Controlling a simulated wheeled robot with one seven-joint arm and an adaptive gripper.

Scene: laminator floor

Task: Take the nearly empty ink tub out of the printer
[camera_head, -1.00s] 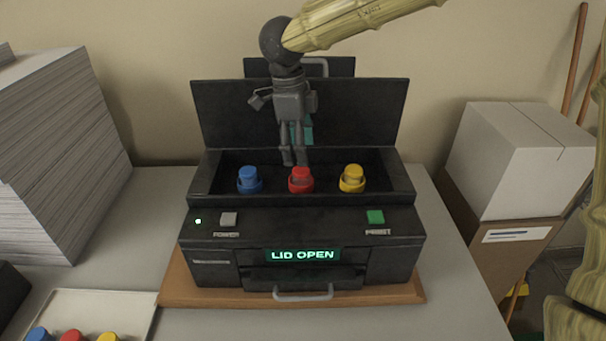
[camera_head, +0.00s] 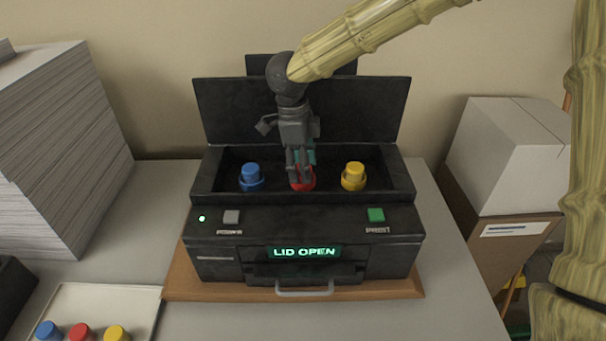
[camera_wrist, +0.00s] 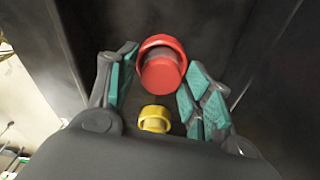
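The black printer (camera_head: 215,255) stands with its lid (camera_head: 365,110) up, and its display reads LID OPEN. A blue tub (camera_head: 251,178), a red tub (camera_head: 302,186) and a yellow tub (camera_head: 353,177) stand in a row in its open bay. My gripper (camera_head: 300,178) points down over the red tub and hides most of it.
A white tray (camera_head: 137,305) with a blue, a red and a yellow tub is at the front left. A tall paper stack (camera_head: 60,150) stands at the left and boxes (camera_head: 500,160) at the right. The raised lid is close behind my gripper.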

